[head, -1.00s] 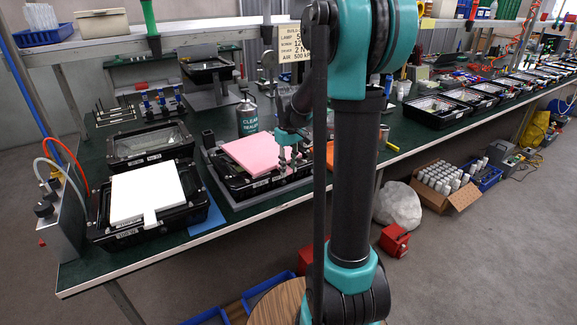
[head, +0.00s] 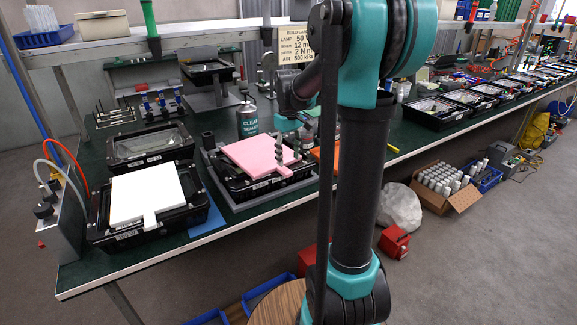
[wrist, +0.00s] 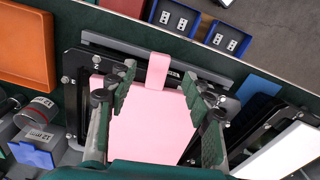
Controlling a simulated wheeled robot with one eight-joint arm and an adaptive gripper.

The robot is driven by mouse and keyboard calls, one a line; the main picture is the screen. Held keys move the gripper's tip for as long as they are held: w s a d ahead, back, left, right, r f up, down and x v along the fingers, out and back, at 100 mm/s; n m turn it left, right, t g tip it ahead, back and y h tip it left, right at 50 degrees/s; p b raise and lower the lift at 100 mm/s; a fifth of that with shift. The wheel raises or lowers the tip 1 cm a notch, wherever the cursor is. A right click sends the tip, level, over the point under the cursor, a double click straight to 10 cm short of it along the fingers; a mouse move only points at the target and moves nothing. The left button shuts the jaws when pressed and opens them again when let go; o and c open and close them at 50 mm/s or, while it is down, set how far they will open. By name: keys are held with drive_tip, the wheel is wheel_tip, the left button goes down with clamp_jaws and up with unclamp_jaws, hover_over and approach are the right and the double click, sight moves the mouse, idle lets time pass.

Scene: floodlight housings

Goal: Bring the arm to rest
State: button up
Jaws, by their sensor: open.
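My gripper (wrist: 158,98) is open and empty in the wrist view, its two fingers apart above a pink sheet (wrist: 148,128). The pink sheet lies in a black floodlight housing, with a tab over the housing's edge, and also shows in the head view (head: 255,155). My gripper (head: 297,152) also shows in the head view at the sheet's right side, partly hidden by my arm. A gap to the sheet is hard to judge. My teal and black arm fills the middle of the head view.
A second housing with a white sheet (head: 147,196) stands to the left. A shelf (head: 180,36) runs above the bench. Several housings line the bench at right.

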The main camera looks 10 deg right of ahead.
wheel_tip(320, 180, up, 6)
drive_tip(key=s+f+m+t, duration=0.4)
drive_tip(key=s+f+m, duration=0.1)
drive_tip(key=s+f, duration=1.3)
drive_tip(key=s+a, duration=0.1)
drive_tip(key=s, duration=0.3)
drive_tip(key=shift+s, duration=0.15)
idle(0.6)
